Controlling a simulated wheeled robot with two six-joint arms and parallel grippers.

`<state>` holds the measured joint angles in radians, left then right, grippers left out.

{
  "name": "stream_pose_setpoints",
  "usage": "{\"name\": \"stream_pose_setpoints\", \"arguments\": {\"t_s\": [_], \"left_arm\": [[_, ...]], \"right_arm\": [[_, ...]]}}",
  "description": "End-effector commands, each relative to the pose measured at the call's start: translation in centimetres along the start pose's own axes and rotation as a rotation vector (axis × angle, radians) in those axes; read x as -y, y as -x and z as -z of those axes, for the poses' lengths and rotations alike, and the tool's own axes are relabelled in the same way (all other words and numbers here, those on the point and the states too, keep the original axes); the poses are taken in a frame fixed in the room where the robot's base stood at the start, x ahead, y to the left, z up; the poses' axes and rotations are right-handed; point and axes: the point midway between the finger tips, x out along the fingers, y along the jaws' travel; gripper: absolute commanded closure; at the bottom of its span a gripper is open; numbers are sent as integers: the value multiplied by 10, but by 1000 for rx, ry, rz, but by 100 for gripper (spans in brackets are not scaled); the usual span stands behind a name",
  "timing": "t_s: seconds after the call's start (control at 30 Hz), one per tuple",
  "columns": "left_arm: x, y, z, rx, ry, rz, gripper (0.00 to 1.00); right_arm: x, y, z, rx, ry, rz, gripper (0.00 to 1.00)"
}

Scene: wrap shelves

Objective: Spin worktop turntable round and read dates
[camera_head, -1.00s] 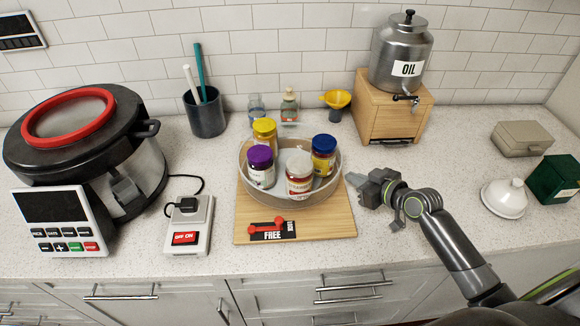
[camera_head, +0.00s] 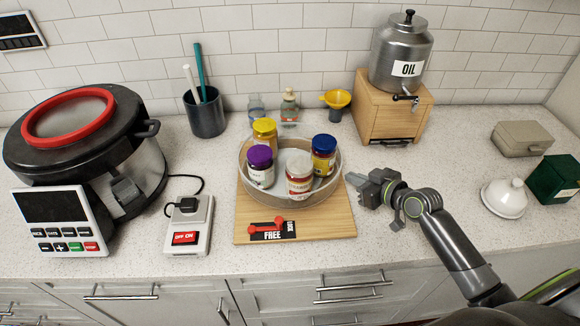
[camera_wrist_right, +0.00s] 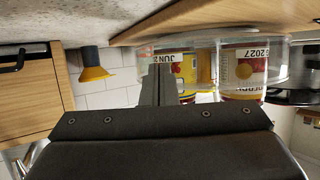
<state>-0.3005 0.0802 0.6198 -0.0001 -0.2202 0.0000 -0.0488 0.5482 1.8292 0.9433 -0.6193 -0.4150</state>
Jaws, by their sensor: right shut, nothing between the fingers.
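The turntable (camera_head: 290,198) is a round tray with a low pale rim on a wooden board (camera_head: 325,228). It carries a purple-capped jar (camera_head: 260,172), a yellow-capped jar (camera_head: 265,135), a blue-capped jar (camera_head: 323,158) and a red-and-white jar (camera_head: 299,178). My right gripper (camera_head: 352,180) is shut and empty at the turntable's right side; I cannot tell whether it touches the rim. The right wrist view is upside down and shows the shut fingers (camera_wrist_right: 158,85) before the clear rim. Behind it, one label (camera_wrist_right: 187,62) reads "JUN 2", partly hidden; another (camera_wrist_right: 243,54) ends in "G 2027". My left gripper is out of view.
A red lever (camera_head: 266,224) lies by a plate marked FREE on the board's front. A large cooker (camera_head: 90,150) and a switch box (camera_head: 188,230) stand left. An oil dispenser (camera_head: 400,60) on a wooden stand (camera_head: 395,118) is behind right. A white dome (camera_head: 504,198) stands far right.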

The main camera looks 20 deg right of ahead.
Motion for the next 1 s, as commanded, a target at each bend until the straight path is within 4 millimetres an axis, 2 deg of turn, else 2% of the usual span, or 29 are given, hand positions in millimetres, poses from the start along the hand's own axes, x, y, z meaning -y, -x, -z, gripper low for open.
{"name": "stream_pose_setpoints", "arguments": {"t_s": [0.7, 1.0], "left_arm": [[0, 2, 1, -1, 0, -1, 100], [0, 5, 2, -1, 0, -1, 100]], "right_arm": [[9, -13, 6, -1, -1, 0, 100], [15, -9, 4, 0, -1, 0, 100]]}}
